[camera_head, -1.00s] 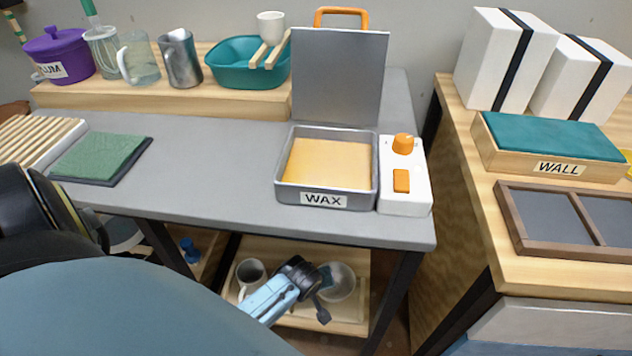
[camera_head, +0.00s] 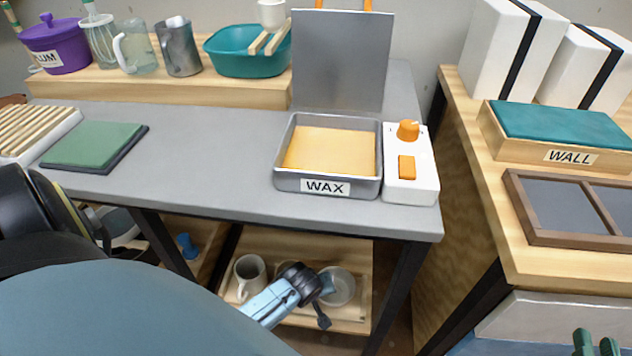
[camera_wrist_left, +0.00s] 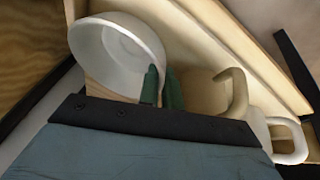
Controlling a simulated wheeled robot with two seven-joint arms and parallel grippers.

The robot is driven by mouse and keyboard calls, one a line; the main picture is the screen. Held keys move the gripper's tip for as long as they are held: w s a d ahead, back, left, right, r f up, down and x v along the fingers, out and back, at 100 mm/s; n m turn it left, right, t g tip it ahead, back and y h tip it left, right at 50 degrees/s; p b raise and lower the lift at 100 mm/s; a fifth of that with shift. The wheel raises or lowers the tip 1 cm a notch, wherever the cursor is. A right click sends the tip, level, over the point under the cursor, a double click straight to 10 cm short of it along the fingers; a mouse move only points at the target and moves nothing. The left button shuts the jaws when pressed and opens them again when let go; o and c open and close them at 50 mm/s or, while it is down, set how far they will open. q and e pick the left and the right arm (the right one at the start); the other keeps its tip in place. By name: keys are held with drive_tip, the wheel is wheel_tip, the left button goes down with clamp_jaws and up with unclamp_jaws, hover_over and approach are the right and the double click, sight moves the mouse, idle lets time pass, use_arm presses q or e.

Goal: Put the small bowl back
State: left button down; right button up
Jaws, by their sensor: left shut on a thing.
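The small white bowl (camera_head: 343,289) is at the lower wooden shelf under the grey table, at the right end of a shallow wooden tray (camera_head: 366,300). It also shows in the left wrist view (camera_wrist_left: 108,48). My left gripper (camera_head: 328,284) reaches down there, its green fingers (camera_wrist_left: 162,88) shut on the bowl's rim. I cannot tell whether the bowl touches the tray. My right gripper (camera_head: 596,344) shows at the bottom right corner, its green fingers apart and empty; the rest of it is out of frame.
A white mug (camera_head: 250,277) stands left of my left gripper; a second mug (camera_wrist_left: 203,92) is close beside the fingers. Dark table legs (camera_head: 400,290) flank the shelf. Above are the wax pan (camera_head: 330,187) and its control box (camera_head: 424,182).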

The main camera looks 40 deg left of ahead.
idle(0.3)
use_arm(q)
drive_tip(key=shift+f, duration=0.15)
drive_tip(key=c, duration=1.6)
unclamp_jaws()
